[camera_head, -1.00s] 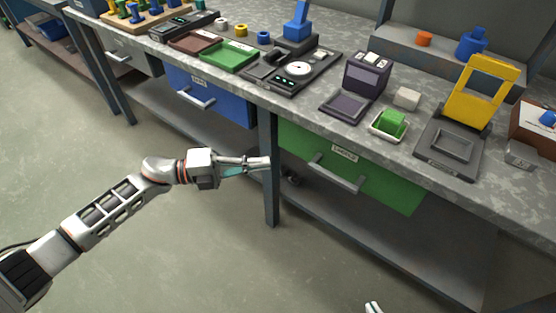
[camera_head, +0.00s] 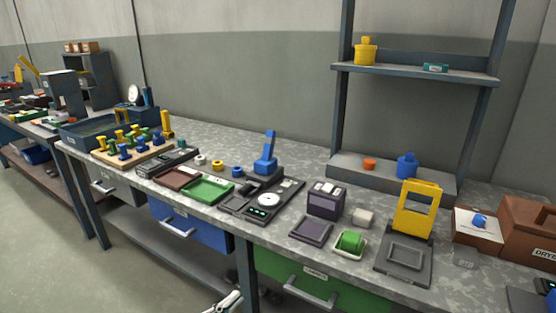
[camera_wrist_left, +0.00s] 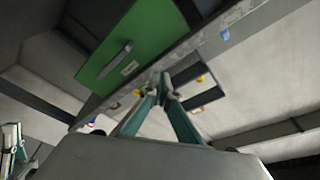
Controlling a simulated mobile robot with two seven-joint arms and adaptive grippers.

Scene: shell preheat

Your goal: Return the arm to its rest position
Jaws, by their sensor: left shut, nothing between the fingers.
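My left gripper (camera_head: 228,303) just shows at the bottom edge of the head view, in front of the bench and below the blue drawer. In the left wrist view its two teal-lined fingers (camera_wrist_left: 163,88) meet at the tips, shut with nothing between them. It is apart from the bench and its drawers. The rest of the left arm is below the head view. White and teal parts (camera_wrist_left: 12,142) at the left edge of the wrist view look like my right gripper; its jaws cannot be made out.
The bench top (camera_head: 300,243) carries a blue press (camera_head: 266,158), a green tray (camera_head: 208,189), a dark purple box (camera_head: 325,200) and a yellow frame (camera_head: 417,208). Below it are a blue drawer (camera_head: 190,229) and a green drawer (camera_head: 275,266) with protruding handles. Open floor (camera_head: 45,255) lies at lower left.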

